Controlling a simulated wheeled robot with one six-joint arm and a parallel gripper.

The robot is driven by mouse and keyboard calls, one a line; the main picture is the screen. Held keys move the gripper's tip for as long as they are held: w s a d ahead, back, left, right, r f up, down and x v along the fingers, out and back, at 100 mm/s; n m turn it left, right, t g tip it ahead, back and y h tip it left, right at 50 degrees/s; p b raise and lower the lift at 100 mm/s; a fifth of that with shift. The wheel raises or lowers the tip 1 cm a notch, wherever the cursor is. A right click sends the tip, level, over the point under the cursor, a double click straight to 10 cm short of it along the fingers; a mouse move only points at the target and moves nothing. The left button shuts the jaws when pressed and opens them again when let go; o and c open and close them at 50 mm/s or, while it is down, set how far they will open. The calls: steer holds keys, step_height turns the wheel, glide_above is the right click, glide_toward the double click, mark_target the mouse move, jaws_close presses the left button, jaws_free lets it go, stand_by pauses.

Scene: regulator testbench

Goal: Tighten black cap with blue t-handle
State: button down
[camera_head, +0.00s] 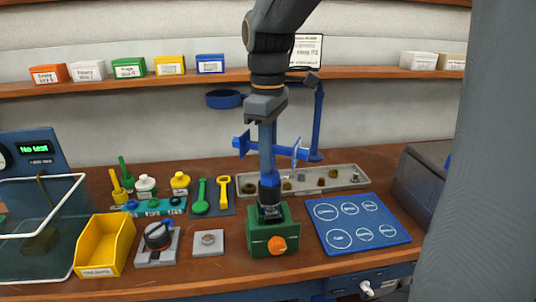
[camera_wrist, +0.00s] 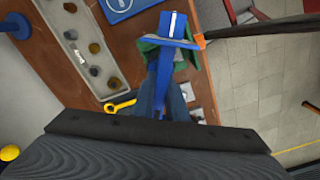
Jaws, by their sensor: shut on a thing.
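My gripper (camera_head: 268,165) points straight down above the green vise (camera_head: 262,238) and is shut on the blue t-handle (camera_head: 243,146). The t-handle's crossbar sticks out to both sides of the fingers. Its lower end reaches down to a dark part seated in the vise; the black cap there is mostly hidden, and I cannot tell how far the handle's end sits on it. In the wrist view the blue t-handle (camera_wrist: 165,65) runs away from the fingers toward the green vise (camera_wrist: 149,47), partly covering it.
A grey tray of small parts (camera_head: 348,182) lies behind the vise, and a blue mat with white circles (camera_head: 381,234) lies right of it. A grey block (camera_head: 208,243), a dark-knobbed fixture (camera_head: 157,243) and a yellow bin (camera_head: 104,246) stand left. A blue post (camera_head: 319,125) stands behind.

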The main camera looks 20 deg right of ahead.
steer(key=shift+m+p, duration=2.75)
steer(key=shift+m, duration=0.35)
stand_by(0.7)
steer(key=shift+d+m+p, duration=0.2)
steer(key=shift+m+p, duration=2.3)
steer(key=shift+m, duration=0.9)
stand_by(0.8)
